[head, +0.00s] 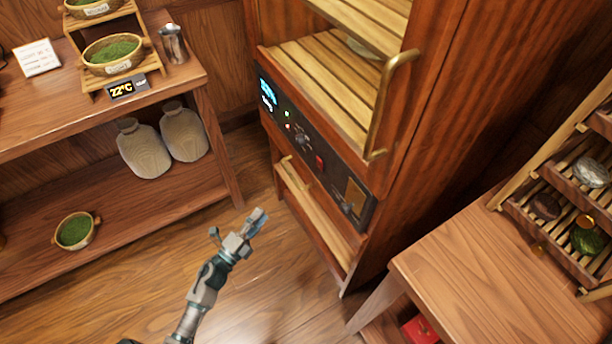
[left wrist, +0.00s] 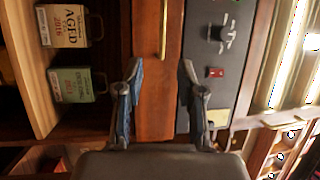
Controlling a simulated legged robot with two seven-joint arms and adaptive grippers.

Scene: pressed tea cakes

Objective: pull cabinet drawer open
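The tall wooden cabinet (head: 445,120) stands at the centre right. Below its dark control panel (head: 318,158) is a reddish drawer front (head: 325,212), which looks closed. A thin brass handle (head: 287,168) is on it; the handle also shows in the left wrist view (left wrist: 163,32), at the top. My left gripper (head: 258,218) is in front and to the left of the drawer, apart from it. In the left wrist view its two fingers (left wrist: 160,95) are spread and empty, with the drawer front behind the gap and the handle beyond the tips. My right gripper is not in view.
Under the drawer is an open compartment with tea boxes (left wrist: 68,27). A larger brass door handle (head: 390,105) juts out above. A wooden table (head: 490,270) stands at the right, shelves (head: 110,205) at the left. Bare floor (head: 270,290) lies in front of the cabinet.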

